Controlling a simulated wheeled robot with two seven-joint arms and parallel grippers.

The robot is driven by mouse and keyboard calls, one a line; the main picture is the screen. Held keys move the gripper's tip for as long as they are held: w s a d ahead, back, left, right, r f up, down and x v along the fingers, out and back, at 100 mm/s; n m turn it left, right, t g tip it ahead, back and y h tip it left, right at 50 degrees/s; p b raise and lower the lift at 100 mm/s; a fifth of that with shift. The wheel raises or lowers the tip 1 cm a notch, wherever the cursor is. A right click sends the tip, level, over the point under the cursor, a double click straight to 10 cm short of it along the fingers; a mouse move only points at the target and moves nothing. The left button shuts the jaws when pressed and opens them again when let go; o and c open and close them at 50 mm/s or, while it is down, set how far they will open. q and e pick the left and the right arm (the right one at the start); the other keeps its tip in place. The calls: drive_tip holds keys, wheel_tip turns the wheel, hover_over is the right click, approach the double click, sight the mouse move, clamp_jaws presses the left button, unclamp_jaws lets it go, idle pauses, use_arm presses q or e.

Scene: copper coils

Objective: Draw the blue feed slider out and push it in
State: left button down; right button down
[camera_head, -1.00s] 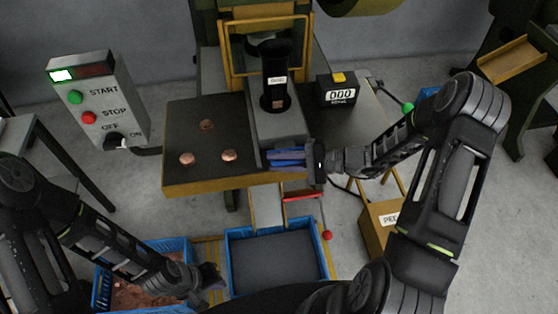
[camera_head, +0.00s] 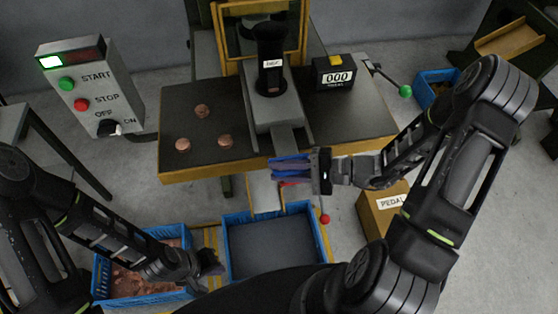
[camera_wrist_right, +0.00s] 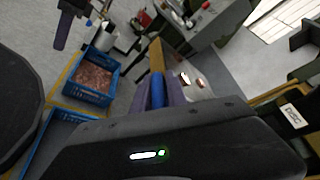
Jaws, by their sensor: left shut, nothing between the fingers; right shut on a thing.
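The blue feed slider's handle (camera_head: 291,170) is between the fingers of my right gripper (camera_head: 280,170), at the front edge of the press table. In the right wrist view the blue handle (camera_wrist_right: 157,88) stands between the purple fingers. A grey slider strip (camera_head: 285,139) shows between the press block and the handle. The fingers hide part of the handle. My left gripper (camera_head: 213,263) is shut and empty, low down between the two blue crates.
Several copper pieces (camera_head: 202,111) lie on the table's left part. A black press column (camera_head: 270,60) stands behind. An empty-looking blue crate (camera_head: 318,238) is below the table; another holds copper pieces (camera_head: 133,281). A control box (camera_head: 92,90) stands left, a pedal box (camera_head: 380,212) right.

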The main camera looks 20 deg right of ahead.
drive_tip(key=shift+s+f, duration=0.35)
drive_tip(key=c, duration=1.7)
unclamp_jaws()
drive_tip(key=o, duration=0.3)
drive_tip(key=shift+r, duration=0.1)
drive_tip(key=shift+r, duration=0.1)
drive_tip(key=v, duration=0.7)
drive_tip(key=shift+s+d+b, duration=0.15)
drive_tip(key=shift+d+b, duration=0.2)
drive_tip(key=shift+b, duration=0.05)
